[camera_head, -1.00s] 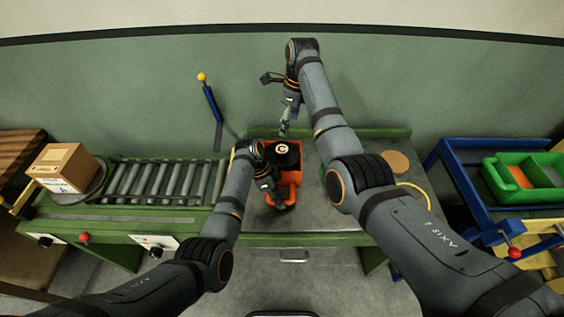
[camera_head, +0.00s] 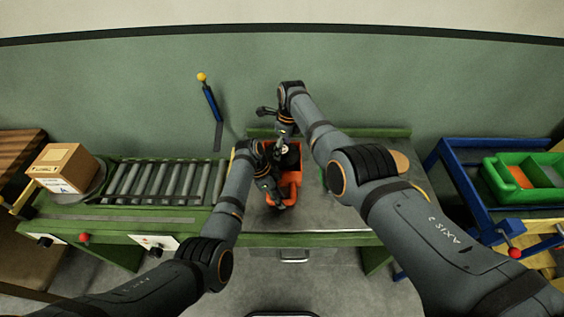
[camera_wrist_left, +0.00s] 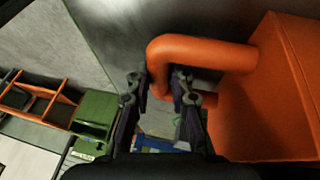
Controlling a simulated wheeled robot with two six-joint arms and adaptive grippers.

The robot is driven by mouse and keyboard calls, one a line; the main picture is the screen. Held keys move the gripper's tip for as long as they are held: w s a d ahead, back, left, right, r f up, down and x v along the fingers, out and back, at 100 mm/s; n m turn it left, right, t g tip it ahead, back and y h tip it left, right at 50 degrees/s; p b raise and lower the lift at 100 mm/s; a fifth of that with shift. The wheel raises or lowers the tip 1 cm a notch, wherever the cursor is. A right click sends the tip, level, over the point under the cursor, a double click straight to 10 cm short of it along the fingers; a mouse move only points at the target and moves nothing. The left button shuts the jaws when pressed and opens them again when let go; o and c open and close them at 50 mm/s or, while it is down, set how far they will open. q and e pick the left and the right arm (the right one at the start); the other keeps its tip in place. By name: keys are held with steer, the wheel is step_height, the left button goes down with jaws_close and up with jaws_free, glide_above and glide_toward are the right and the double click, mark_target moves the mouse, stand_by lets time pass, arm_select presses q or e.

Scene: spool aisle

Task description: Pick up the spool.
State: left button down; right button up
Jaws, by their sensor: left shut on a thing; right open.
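An orange bin (camera_head: 297,178) stands on the green-framed bench, with the dark spool (camera_head: 291,158) inside it. Part of the spool is hidden by my right gripper and wrist. My left gripper (camera_head: 277,200) is at the front of the bin. The left wrist view shows its fingers (camera_wrist_left: 160,84) shut on the bin's orange tubular handle (camera_wrist_left: 205,50). My right gripper (camera_head: 287,145) is open and points down over the bin, just above or at the spool. I cannot tell whether its fingers touch the spool.
A roller conveyor (camera_head: 165,180) with a cardboard box (camera_head: 65,167) lies left. A blue pole with a yellow knob (camera_head: 202,77) stands behind. At right is a blue rack with a green tray (camera_head: 525,178).

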steer(key=shift+f, duration=0.3)
jaws_close()
stand_by(0.3)
steer(key=shift+r, duration=0.1)
